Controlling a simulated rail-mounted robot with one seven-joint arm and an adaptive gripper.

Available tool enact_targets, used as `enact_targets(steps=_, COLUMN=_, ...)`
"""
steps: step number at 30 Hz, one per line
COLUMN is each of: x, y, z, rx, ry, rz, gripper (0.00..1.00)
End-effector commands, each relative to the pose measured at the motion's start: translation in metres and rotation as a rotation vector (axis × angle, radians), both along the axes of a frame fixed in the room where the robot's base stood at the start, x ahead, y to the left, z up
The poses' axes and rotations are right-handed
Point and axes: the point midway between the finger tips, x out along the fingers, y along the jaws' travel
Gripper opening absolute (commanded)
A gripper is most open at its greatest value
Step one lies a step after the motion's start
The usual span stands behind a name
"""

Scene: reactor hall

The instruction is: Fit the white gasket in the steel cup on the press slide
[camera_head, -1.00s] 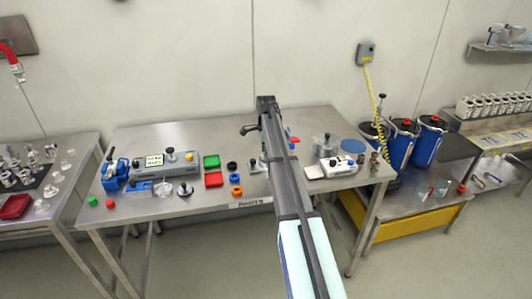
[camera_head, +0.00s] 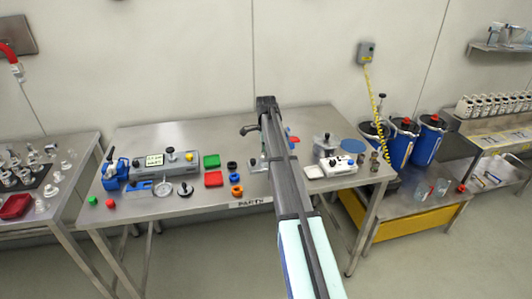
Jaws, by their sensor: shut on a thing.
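My arm (camera_head: 288,190) reaches from the bottom of the view up over the steel table (camera_head: 205,206). Its far end bends down behind the arm itself, so my gripper and anything in it are hidden. A grey bench device with a blue clamp-like part (camera_head: 115,172) stands on the left of the table. A small round pale piece (camera_head: 163,188) and a steel disc with a black knob (camera_head: 185,189) lie in front of it. I cannot make out the white gasket, nor tell which piece is the steel cup or the press slide.
A white device (camera_head: 338,165) and a blue disc (camera_head: 354,145) are at the right. Blue canisters (camera_head: 428,140) stand beyond.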

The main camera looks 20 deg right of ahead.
Motion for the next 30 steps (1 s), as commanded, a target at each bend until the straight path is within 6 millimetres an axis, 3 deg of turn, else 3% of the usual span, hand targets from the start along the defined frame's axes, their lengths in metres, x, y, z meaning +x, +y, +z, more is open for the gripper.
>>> enact_targets(steps=23, x=0.0000, y=0.0000, z=-0.0085, rx=0.000, ry=0.000, rz=0.000, gripper=0.25)
enact_targets(steps=24, x=0.0001, y=0.0000, z=-0.0084, rx=0.000, ry=0.000, rz=0.000, gripper=0.52)
enact_targets(steps=26, x=0.0001, y=0.0000, z=-0.0084, rx=0.000, ry=0.000, rz=0.000, gripper=0.73)
enact_targets(steps=30, x=0.0000, y=0.0000, z=-0.0084, rx=0.000, ry=0.000, rz=0.000, gripper=0.74)
